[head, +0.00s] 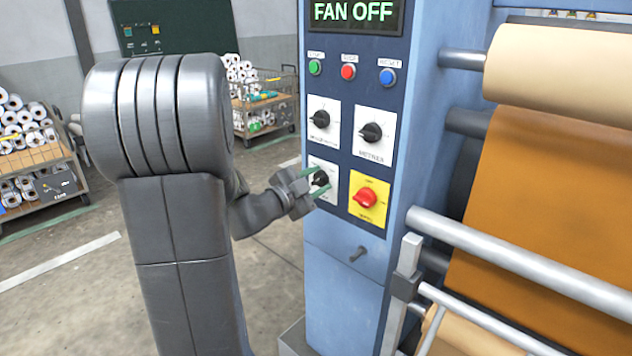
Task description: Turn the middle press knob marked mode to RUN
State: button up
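The press panel (344,222) carries black knobs on white plates: an upper left knob (321,118), an upper right knob (371,132) and a lower left knob (321,178). A red knob (366,198) sits on a yellow plate at lower right. The plate labels are too small to read surely, so I cannot tell which knob is marked mode. My gripper (315,182) is at the lower left knob, its green fingertips apart, one above and one below it. I cannot tell whether they touch it. The fingers partly cover its plate and label.
A display (355,14) reads FAN OFF. Green (315,67), red (348,72) and blue (387,77) buttons sit below it. A metal rail (520,262) and rollers with brown sheet (560,190) stand right. Carts of rolls (40,157) stand behind left.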

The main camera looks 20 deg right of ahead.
jog(key=o, duration=0.4)
jog(key=shift+a, duration=0.1)
jog(key=v, duration=1.3)
jog(key=shift+s+a+f, duration=0.1)
jog(key=shift+s+a, duration=0.1)
jog(key=shift+a, duration=0.1)
jog(key=shift+d, duration=0.1)
jog(key=x, duration=1.3)
jog(key=shift+w+d, duration=0.2)
jog(key=shift+d, duration=0.15)
